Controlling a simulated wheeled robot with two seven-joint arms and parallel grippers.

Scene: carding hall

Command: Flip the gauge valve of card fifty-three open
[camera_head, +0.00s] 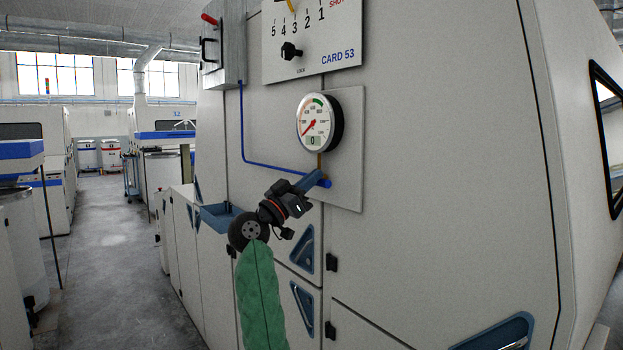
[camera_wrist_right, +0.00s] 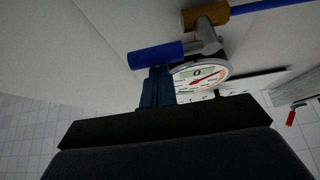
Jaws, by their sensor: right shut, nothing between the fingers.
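The round white gauge (camera_head: 316,122) is on a plate on the machine panel marked CARD 53, its red needle pointing lower left. Below it is the valve's bright blue handle (camera_head: 326,183), partly hidden by my gripper. In the right wrist view the handle (camera_wrist_right: 155,55) sticks out to the left from a grey stem beside the brass valve body (camera_wrist_right: 205,15). My right gripper (camera_head: 314,176) is shut and empty. Its blue fingertips (camera_wrist_right: 157,72) are right at the handle's side; I cannot tell if they touch. My left gripper is not in view.
A thin blue pipe (camera_head: 243,130) runs down the panel and across to the valve. A sign plate with a black knob (camera_head: 290,51) is above the gauge. A grey box with a red lever (camera_head: 209,19) is upper left. The aisle (camera_head: 110,250) at left is clear.

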